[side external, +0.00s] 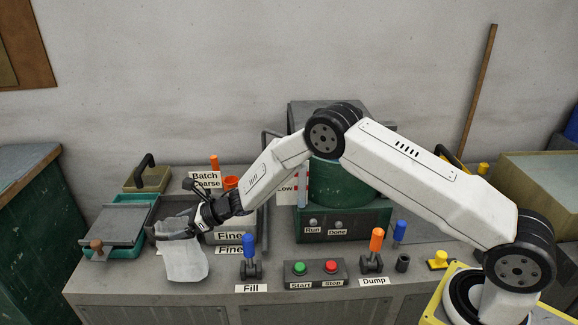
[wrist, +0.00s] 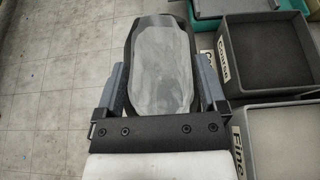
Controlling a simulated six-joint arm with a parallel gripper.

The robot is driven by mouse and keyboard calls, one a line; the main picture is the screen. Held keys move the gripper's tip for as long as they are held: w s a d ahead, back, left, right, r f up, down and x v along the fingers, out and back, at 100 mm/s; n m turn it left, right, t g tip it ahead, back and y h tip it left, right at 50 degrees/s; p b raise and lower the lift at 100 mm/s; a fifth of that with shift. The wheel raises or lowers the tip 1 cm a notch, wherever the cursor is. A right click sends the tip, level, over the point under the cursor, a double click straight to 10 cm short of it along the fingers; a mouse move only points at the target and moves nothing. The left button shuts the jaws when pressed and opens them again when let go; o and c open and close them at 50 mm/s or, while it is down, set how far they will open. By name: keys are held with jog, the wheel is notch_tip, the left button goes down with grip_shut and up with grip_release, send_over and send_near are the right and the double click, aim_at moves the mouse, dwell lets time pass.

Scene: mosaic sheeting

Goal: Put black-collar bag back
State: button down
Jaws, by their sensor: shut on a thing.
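The bag (side external: 184,260) is pale, grey-white and translucent, with a dark collar at its top. My gripper (side external: 176,229) is shut on it at the collar, and the bag hangs below at the front left of the bench. In the wrist view the bag (wrist: 163,62) fills the space between the two fingers of my gripper (wrist: 162,85). Dark edges show around it there. The fingers hide part of the collar, and I cannot tell whether the bag's bottom touches the bench.
A grey tray labelled Coarse (wrist: 262,48) and one labelled Fine (wrist: 284,140) lie right of the gripper in the wrist view. A teal tray with a grey lid (side external: 118,224) stands left of the bag. The Fill lever (side external: 249,245) stands to the right. Floor shows beyond the bench.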

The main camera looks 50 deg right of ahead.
jog(key=shift+w+f, duration=0.1)
jog(key=shift+f, duration=0.55)
grip_release()
jog(key=shift+f, duration=0.1)
jog(key=shift+r, duration=0.2)
jog(key=shift+v, duration=0.85)
jog(key=v, duration=1)
jog(key=shift+s, duration=0.2)
jog(key=shift+d, duration=0.15)
